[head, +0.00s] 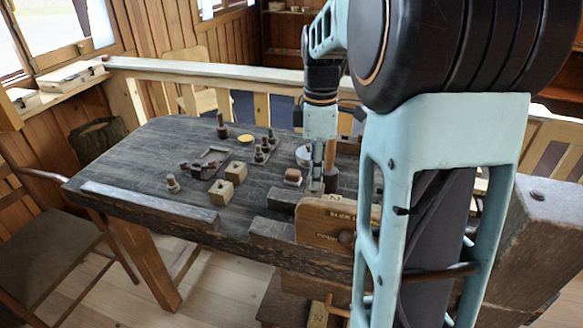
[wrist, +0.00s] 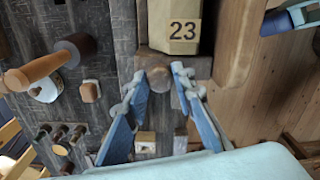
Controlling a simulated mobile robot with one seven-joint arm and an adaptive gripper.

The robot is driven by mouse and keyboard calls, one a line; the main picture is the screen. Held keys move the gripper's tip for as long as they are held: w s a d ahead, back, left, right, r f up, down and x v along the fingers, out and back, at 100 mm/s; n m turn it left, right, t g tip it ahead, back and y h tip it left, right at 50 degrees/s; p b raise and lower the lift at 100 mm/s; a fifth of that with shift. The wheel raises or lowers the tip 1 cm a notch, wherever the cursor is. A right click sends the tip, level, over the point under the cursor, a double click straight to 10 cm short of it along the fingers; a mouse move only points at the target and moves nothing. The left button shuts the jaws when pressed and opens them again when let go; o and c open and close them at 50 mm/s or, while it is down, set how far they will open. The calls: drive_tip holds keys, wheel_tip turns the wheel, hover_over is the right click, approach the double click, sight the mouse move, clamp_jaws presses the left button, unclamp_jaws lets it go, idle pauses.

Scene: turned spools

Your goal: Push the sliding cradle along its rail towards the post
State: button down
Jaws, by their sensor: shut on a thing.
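My gripper (head: 322,188) reaches down at the right side of the dark bench, near the vise. In the wrist view its blue-grey fingers (wrist: 157,82) stand either side of a rounded wooden piece (wrist: 158,76) and are shut on it. Just beyond it is a pale wooden block marked 23 (wrist: 172,28), with brown wood below it. I cannot tell for sure which part is the sliding cradle, its rail or the post. In the head view the arm and fingers hide most of this spot.
Several small turned pieces and pegs stand on the bench, such as a tall peg (head: 222,127) and a short one (head: 172,184). Two wooden cubes (head: 236,172) (head: 221,192) and a dark tray (head: 205,160) lie left of my gripper. The vise board (head: 318,221) is at the front edge.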

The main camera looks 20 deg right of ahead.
drive_tip(key=shift+s+d, duration=0.95)
drive_tip(key=shift+d, duration=0.3)
drive_tip(key=c, duration=1.6)
unclamp_jaws()
drive_tip(key=shift+r, duration=0.1)
wheel_tip(320, 180, up, 12)
drive_tip(key=shift+f, duration=0.1)
drive_tip(key=shift+w, duration=0.1)
